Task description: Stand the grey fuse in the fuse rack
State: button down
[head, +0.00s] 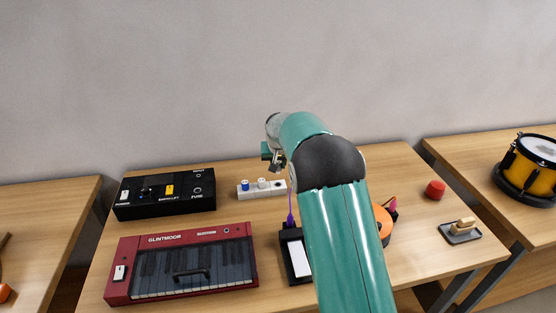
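The fuse rack (252,195) is a small white block near the back middle of the table. A blue-topped fuse (245,185) stands at its left, and a whitish or pale grey fuse (262,183) stands in its middle. A dark spot, perhaps an empty hole, shows at its right end. My gripper (274,165) is above and behind the rack's right end, partly hidden by my arm. Its fingers are small and dark here, and I cannot tell whether they hold anything. I cannot pick out a separate grey fuse with certainty.
A black box (150,208) marked FUSE stands left of the rack. A red keyboard (195,282) lies in front. A black pedal (286,247) with a purple plug (291,220) is beside my arm. An orange object (383,222), red cylinder (435,190) and grey tray (449,236) are at right.

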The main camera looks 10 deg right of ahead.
aim_at(278, 171)
jog(key=shift+s+f, duration=0.1)
jog(key=shift+f, duration=1.4)
jog(key=shift+w+f, duration=0.2)
jog(key=shift+f, duration=0.3)
jog(key=shift+s, duration=0.1)
jog(key=shift+f, duration=1.55)
jog(key=c, duration=1.1)
grip_release()
jog(key=v, duration=1.3)
jog(key=shift+r, duration=0.45)
